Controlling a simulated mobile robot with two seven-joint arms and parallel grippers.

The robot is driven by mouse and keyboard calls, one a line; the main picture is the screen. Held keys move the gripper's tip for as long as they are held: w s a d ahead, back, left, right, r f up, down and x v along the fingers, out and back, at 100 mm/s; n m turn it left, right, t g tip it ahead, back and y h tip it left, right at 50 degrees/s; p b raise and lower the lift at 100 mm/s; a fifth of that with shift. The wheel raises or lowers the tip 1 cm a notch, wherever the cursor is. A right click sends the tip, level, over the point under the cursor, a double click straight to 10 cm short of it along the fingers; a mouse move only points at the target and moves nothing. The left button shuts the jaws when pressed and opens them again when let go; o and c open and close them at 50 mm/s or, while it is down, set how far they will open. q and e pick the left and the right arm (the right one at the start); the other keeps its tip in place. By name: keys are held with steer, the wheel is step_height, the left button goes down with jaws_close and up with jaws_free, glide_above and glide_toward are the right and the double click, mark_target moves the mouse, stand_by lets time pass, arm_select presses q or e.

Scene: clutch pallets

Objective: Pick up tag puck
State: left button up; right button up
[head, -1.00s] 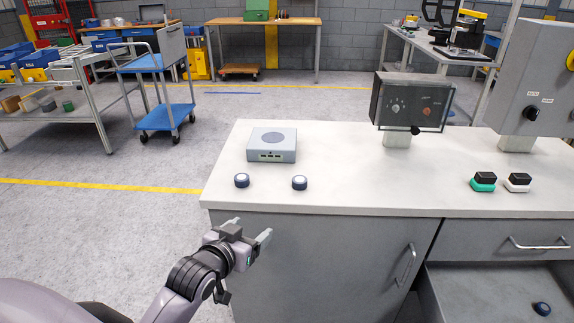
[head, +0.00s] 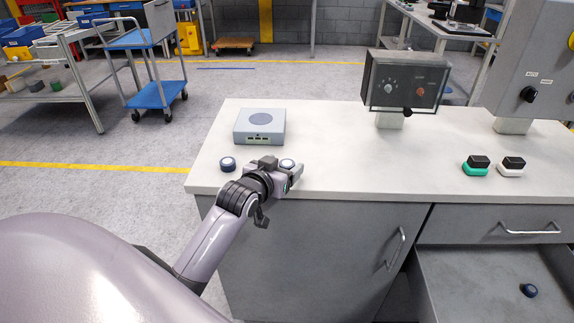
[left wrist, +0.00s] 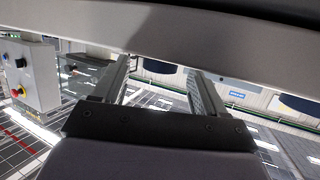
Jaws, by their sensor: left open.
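Two round dark pucks with pale tops stand on the white worktop near its front left. The left puck (head: 228,164) is clear of my gripper. The right puck (head: 288,164) is partly hidden by my left gripper (head: 284,170), whose fingers are at it. I cannot tell whether they touch it. My left gripper is open; both fingers (left wrist: 158,95) show apart in the left wrist view with no clear object held between them. A third dark puck (head: 528,290) lies in the open drawer at lower right. My right gripper is not in view.
A grey box (head: 260,127) with a round top mark stands behind the pucks on the worktop (head: 330,150). A control box (head: 405,82) and a larger panel (head: 530,75) stand to the right. Green-based (head: 475,165) and white-based (head: 511,166) blocks sit there. The worktop's middle is clear.

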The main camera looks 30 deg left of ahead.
arm_select(q)
steer(key=shift+w+a+f, duration=0.1)
steer(key=shift+w+f, duration=0.05)
steer(key=shift+w, duration=0.4)
steer(key=c, duration=1.1)
steer(key=shift+c, duration=0.2)
